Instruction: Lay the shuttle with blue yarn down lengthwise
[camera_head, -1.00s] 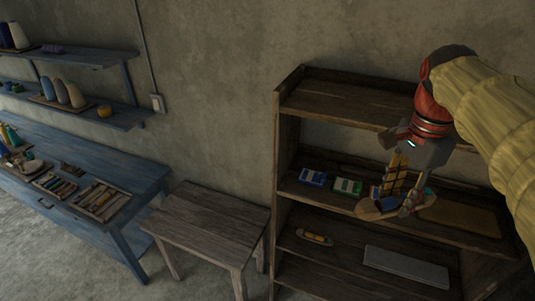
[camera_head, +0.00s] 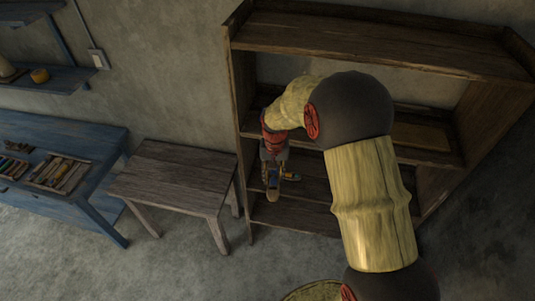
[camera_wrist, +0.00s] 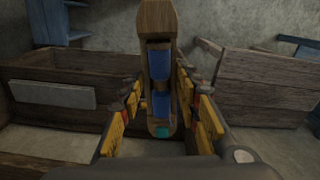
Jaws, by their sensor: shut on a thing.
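The wooden shuttle with blue yarn (camera_wrist: 159,62) is in my gripper (camera_wrist: 160,112). In the wrist view it stands along the middle of the picture, between the yellow fingers, with two blue yarn sections and a teal patch near its lower end. In the head view my gripper (camera_head: 273,180) is at the left part of the wooden shelf unit (camera_head: 240,110), by its lower boards, and the shuttle (camera_head: 272,178) shows only small there. Whether the shuttle touches a board cannot be told. My own arm hides much of the shelves.
A wooden stool (camera_head: 172,180) stands left of the shelf unit, and a blue table (camera_head: 65,150) with trays of tools is further left. Grey floor lies open in front.

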